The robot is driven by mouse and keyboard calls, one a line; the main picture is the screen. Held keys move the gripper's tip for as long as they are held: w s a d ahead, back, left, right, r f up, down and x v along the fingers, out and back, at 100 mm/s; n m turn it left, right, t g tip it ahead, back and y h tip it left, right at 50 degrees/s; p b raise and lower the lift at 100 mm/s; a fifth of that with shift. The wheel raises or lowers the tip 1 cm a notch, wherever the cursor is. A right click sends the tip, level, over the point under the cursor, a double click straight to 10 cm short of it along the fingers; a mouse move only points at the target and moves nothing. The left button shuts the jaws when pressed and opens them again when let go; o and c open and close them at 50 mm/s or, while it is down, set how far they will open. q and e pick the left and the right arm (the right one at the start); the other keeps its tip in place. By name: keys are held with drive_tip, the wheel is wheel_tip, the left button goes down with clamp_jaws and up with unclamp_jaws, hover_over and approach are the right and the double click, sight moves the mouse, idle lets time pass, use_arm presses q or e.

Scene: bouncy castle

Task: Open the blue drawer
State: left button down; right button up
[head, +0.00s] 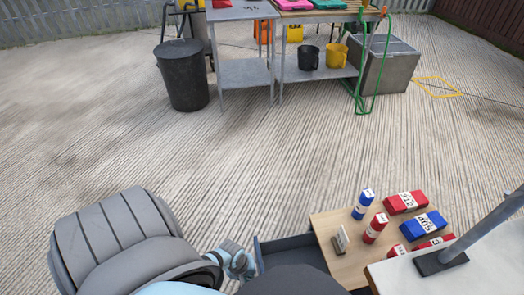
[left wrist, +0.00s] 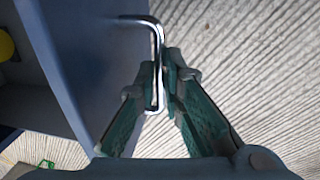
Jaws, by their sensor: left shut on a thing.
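The blue drawer (head: 285,243) sticks out to the left from under the small wooden top in the head view. My own body hides its near part. In the left wrist view its blue front panel (left wrist: 95,60) runs down the left side, with the drawer's inside showing beyond it. A shiny bent metal handle (left wrist: 157,45) stands out from the panel. My left gripper (left wrist: 164,85), with green-padded fingers, is shut on the handle's bar. In the head view, my left gripper (head: 240,264) is at the drawer's left end. My right gripper is not in view.
A yellow round thing (left wrist: 6,44) shows at the left wrist view's edge, inside the drawer. Red and blue labelled boxes (head: 405,202) stand on the wooden top (head: 345,268). A white table (head: 480,270) is at right.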

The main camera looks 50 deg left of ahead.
use_arm(q)
drive_tip(key=shift+s+a, duration=0.5)
drive_tip(key=shift+s, duration=0.4)
drive_tip(key=c, duration=1.7)
unclamp_jaws()
drive_tip(key=r, duration=0.4)
drive_tip(key=s+r, duration=0.1)
drive_tip(key=r, duration=0.3)
drive_tip(key=s+a+r, duration=0.1)
drive_tip(key=r, duration=0.2)
drive_tip(key=shift+r, duration=0.4)
